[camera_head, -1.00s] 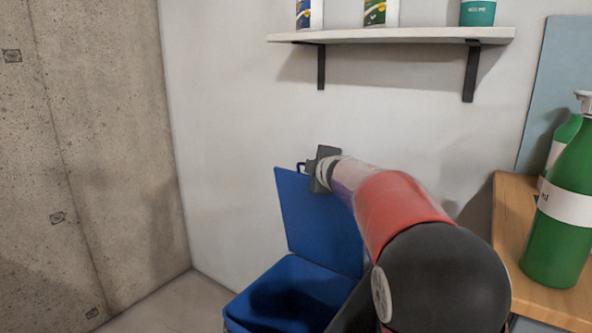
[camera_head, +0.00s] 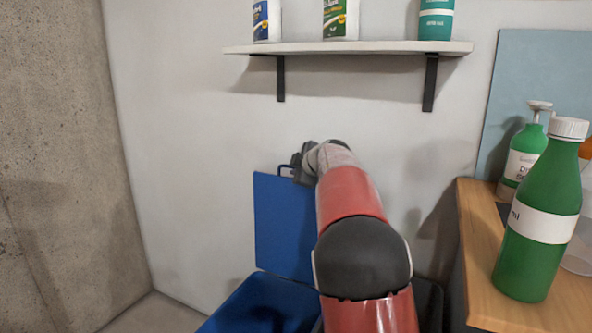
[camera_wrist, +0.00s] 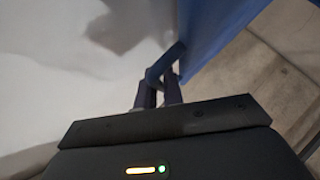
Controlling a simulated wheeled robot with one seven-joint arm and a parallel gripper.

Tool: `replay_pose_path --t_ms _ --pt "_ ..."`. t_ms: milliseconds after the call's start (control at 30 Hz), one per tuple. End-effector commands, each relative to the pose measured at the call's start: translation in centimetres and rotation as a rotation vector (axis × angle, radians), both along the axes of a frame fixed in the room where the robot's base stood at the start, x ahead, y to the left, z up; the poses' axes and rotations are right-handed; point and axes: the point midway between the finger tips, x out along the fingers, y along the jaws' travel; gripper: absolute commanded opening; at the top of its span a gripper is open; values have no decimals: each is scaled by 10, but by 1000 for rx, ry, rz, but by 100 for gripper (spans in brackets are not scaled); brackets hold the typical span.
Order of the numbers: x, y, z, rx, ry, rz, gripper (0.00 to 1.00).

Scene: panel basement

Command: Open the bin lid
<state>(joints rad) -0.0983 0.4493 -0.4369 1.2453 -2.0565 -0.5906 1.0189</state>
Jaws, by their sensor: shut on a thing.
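The blue bin (camera_head: 262,303) stands low against the wall, partly hidden behind my arm. Its blue lid (camera_head: 282,225) stands up about vertical at the back of the bin. A dark handle loop (camera_head: 287,170) shows on the lid's top edge. My gripper (camera_head: 297,168) is at this top edge, its fingertips partly hidden by my wrist. In the wrist view my gripper (camera_wrist: 160,88) is shut on the blue lid handle (camera_wrist: 163,64), and the lid (camera_wrist: 215,25) extends to the upper right.
A wooden counter (camera_head: 480,262) at the right carries a large green bottle (camera_head: 538,215) and a green pump bottle (camera_head: 522,158). A white shelf (camera_head: 350,47) with several containers hangs above the lid. A concrete wall (camera_head: 60,150) is at the left, with free wall between.

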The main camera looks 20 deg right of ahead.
Motion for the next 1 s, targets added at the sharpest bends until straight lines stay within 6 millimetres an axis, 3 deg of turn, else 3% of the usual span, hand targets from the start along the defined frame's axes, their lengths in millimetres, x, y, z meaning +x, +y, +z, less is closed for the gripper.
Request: replay_pose_path --t_ms 167,200,333,733,1000 --pt "0 0 -1 -3 2 1 0" --pt "0 0 -1 -3 1 2 13" --pt "0 0 -1 -3 1 2 30" --pt "-2 0 -3 -2 6 1 31" --pt "-39 -7 18 -2 -1 0 31"
